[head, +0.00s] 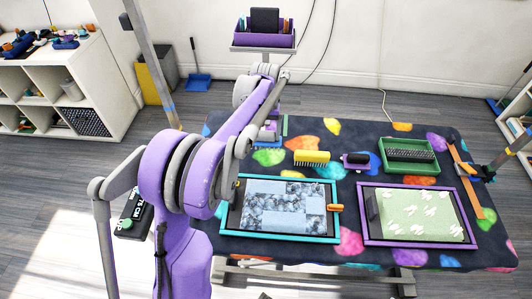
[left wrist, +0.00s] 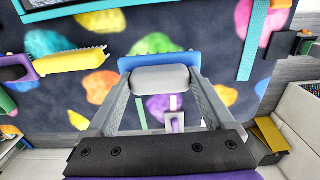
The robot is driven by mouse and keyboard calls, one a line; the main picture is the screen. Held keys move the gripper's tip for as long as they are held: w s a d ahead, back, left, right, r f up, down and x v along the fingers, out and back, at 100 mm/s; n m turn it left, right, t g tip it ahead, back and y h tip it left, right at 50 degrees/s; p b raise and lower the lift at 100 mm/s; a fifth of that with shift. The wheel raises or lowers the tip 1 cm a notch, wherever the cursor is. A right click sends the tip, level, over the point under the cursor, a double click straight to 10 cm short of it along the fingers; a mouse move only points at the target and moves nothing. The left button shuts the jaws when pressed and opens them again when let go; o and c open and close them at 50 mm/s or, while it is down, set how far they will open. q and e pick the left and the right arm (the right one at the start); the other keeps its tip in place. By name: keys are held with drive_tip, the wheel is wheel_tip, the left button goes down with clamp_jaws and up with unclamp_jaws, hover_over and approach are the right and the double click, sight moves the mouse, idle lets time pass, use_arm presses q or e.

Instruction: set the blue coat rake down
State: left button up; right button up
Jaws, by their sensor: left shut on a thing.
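My left gripper (left wrist: 166,82) is shut on the blue coat rake (left wrist: 150,64), which shows as a blue bar with a grey part between the fingertips. In the left wrist view the rake is over the dark mat with bright patches (left wrist: 200,55). In the head view my left arm reaches to the far left part of the table, and the gripper (head: 266,137) is partly hidden behind the arm. I cannot tell whether the rake touches the mat. My right gripper is not in view.
A teal-framed tray (head: 230,232) and a purple-framed tray (head: 368,240) fill the front. A purple caddy (head: 264,40) stands beyond the table.

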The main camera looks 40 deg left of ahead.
sight(266, 147)
use_arm(q)
drive_tip(key=shift+f, duration=3.45)
drive_tip(key=shift+f+b, duration=0.2)
drive_tip(key=shift+b, duration=0.1)
drive_tip(key=o, duration=0.9)
drive_tip(key=shift+r, duration=0.1)
